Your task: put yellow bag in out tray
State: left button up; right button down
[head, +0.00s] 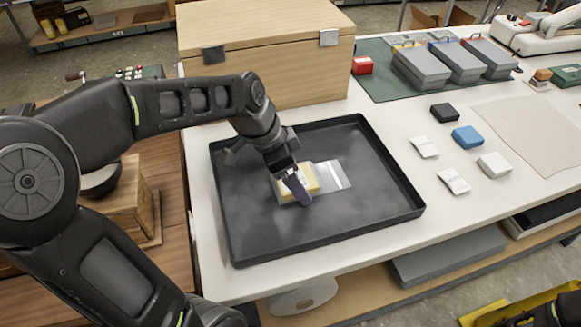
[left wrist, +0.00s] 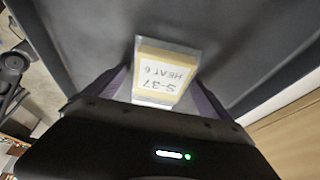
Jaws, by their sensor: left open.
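The yellow bag (head: 313,181) is a clear bag with a yellow, labelled block inside. It appears to lie flat on the floor of the black tray (head: 240,243), near its middle. In the left wrist view the bag (left wrist: 164,76) shows a label reading "S-37 HEAT 6". My left gripper (head: 297,187) points down over the tray at the bag's left part and covers some of it. Its purple fingers (left wrist: 160,95) are open, one on each side of the bag. I cannot tell whether they touch it. My right gripper is not visible.
A wooden case (head: 262,55) stands behind the tray. To the right are small boxes, including a blue one (head: 468,137), and a pale mat (head: 528,135). Grey boxes (head: 460,62) stand on a green mat at the back.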

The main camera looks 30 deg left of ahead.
pick_arm(q)
jog(key=v, duration=1.2)
jog(key=shift+r, duration=0.15)
dwell(1.5)
